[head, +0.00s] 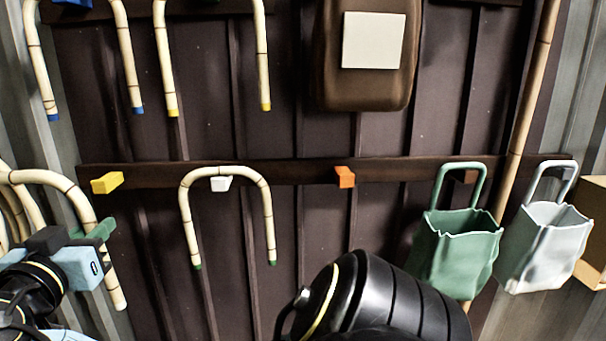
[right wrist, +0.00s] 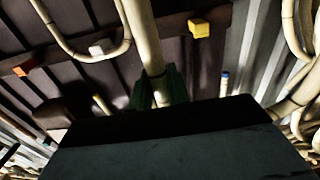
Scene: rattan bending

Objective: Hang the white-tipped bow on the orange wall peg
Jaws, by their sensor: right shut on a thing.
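The white-tipped bow (head: 76,194) is at the left of the head view, its curve at the left edge and one leg slanting down to a pale tip. My right gripper (head: 98,232), with green fingers, is shut on this leg. The right wrist view shows the fingers (right wrist: 161,88) on either side of the bow's cane (right wrist: 142,35). The orange wall peg (head: 345,177) is bare on the rail, well to the right of the held bow; it also shows in the right wrist view (right wrist: 22,70). My left gripper is not in view.
A green-tipped bow (head: 186,212) hangs on the white peg (head: 221,183), between the held bow and the orange peg. The yellow peg (head: 107,183) is bare, close above the gripper. Green (head: 458,250) and white (head: 545,245) bags hang at right. More canes (head: 8,215) crowd the left edge.

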